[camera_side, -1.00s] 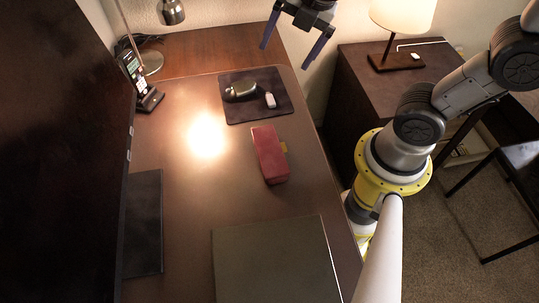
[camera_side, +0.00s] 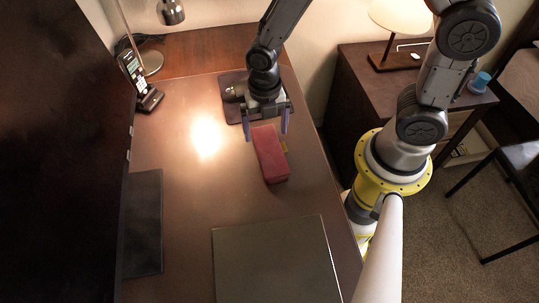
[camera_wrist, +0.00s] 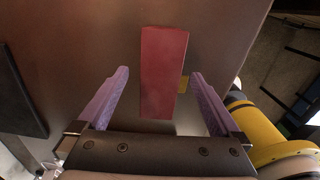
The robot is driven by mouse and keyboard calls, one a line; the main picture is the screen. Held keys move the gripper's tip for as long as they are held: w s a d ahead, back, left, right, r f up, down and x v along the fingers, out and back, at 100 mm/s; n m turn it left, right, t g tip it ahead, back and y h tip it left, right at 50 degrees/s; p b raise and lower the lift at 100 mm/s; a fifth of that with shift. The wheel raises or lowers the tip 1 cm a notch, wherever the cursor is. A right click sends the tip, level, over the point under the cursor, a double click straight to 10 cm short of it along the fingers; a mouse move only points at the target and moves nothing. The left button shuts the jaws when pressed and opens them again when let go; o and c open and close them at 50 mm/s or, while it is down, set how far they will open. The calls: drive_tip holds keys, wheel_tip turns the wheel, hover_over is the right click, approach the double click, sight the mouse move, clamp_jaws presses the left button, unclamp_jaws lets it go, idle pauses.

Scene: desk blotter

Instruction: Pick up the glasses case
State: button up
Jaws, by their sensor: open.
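The glasses case is the red oblong box (camera_side: 270,155) lying on the brown desk blotter, lengthwise away from the side camera. It also shows in the wrist view (camera_wrist: 162,75), between and beyond my fingers. My gripper (camera_side: 266,132) is open, over the case's far end by the mouse pad. In the wrist view my two purple fingers (camera_wrist: 158,76) stand apart on either side of the case, with gaps on both sides. I cannot tell exactly how high the fingertips are above the blotter. Nothing is held.
A yellow piece (camera_side: 284,146) sticks out at the case's right side. The dark mouse pad (camera_side: 231,107) lies behind it, partly hidden by my arm. A grey flat panel (camera_side: 275,262) lies in front. A phone (camera_side: 140,82) and lamp (camera_side: 171,11) stand at back left.

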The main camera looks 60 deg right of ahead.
sight(266, 140)
drive_tip(key=shift+d+f, duration=0.15)
drive_tip(key=shift+f, duration=2.8)
drive_tip(key=shift+c, duration=0.2)
drive_tip(key=c, duration=1.3)
drive_tip(key=shift+o, duration=0.2)
drive_tip(key=shift+r, duration=0.15)
